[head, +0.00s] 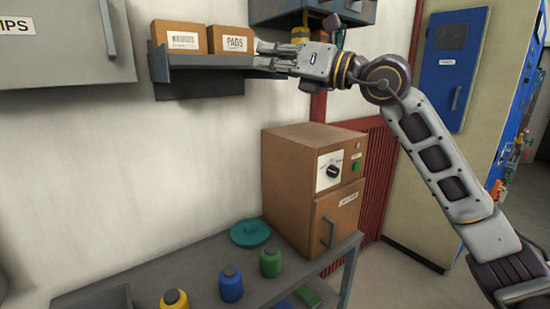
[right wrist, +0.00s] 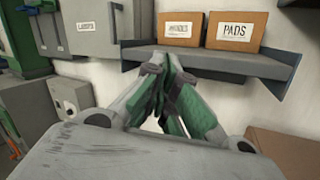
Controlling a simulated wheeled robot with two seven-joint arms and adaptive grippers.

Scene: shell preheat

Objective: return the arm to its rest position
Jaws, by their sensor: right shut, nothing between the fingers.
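My right arm is raised and reaches in from the right in the head view. Its gripper (head: 264,55) points left, in front of the right end of a grey wall shelf (head: 200,70). In the right wrist view the gripper's fingers (right wrist: 170,72) are together with nothing between them, and the shelf (right wrist: 225,64) lies just beyond them. Two brown boxes stand on the shelf, one labelled PADS (head: 231,42) and another (head: 180,37) to its left. Whether the gripper touches the shelf cannot be told. My left gripper is not in view.
A brown oven-like box (head: 290,180) with a dial stands on a grey bench (head: 200,265) below the arm. A blue wall cabinet (head: 452,65) hangs behind the arm.

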